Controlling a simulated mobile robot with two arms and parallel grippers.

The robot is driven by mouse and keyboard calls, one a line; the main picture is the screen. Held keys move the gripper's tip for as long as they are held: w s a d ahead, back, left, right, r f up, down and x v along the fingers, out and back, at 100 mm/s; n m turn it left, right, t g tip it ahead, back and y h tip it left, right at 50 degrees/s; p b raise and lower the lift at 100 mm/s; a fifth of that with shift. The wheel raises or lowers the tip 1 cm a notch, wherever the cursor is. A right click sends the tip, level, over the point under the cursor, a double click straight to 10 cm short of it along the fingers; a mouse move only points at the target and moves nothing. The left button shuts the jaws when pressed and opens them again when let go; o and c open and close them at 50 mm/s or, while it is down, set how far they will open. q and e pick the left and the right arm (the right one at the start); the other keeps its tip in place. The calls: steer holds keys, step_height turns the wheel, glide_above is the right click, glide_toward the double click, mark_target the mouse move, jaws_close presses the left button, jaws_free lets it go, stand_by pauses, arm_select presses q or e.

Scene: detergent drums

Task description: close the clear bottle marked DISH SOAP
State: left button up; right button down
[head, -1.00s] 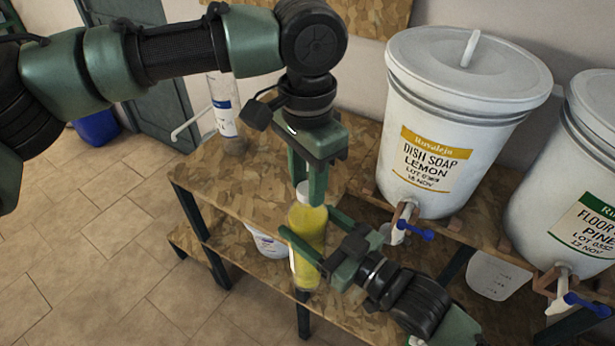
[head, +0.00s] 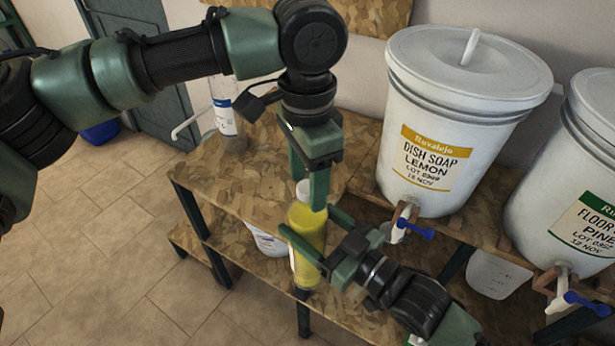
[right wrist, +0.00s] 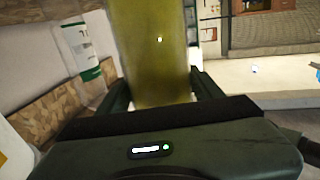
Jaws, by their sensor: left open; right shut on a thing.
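A clear bottle of yellow liquid (head: 308,232) stands upright in the head view, with a white cap (head: 303,187) at its top. No marking on it is legible. My right gripper (head: 312,225) is shut on the bottle's body from the right. The right wrist view shows the yellow bottle (right wrist: 152,50) between the two fingers. My left gripper (head: 308,190) points down over the bottle's top, open, with its fingers beside the cap. The near finger hides part of the cap, so I cannot tell whether the cap is seated on the neck.
A white drum labelled DISH SOAP LEMON (head: 455,110) with a blue-handled tap stands right of the bottle. A second white drum (head: 575,190) is at the right edge. A pump bottle (head: 226,118) stands back left. The bench top (head: 235,180) left of the bottle is clear.

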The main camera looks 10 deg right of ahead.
arm_select(q)
step_height(320, 180, up, 12)
stand_by(0.5)
steer(key=shift+w+d, duration=0.1)
stand_by(0.4)
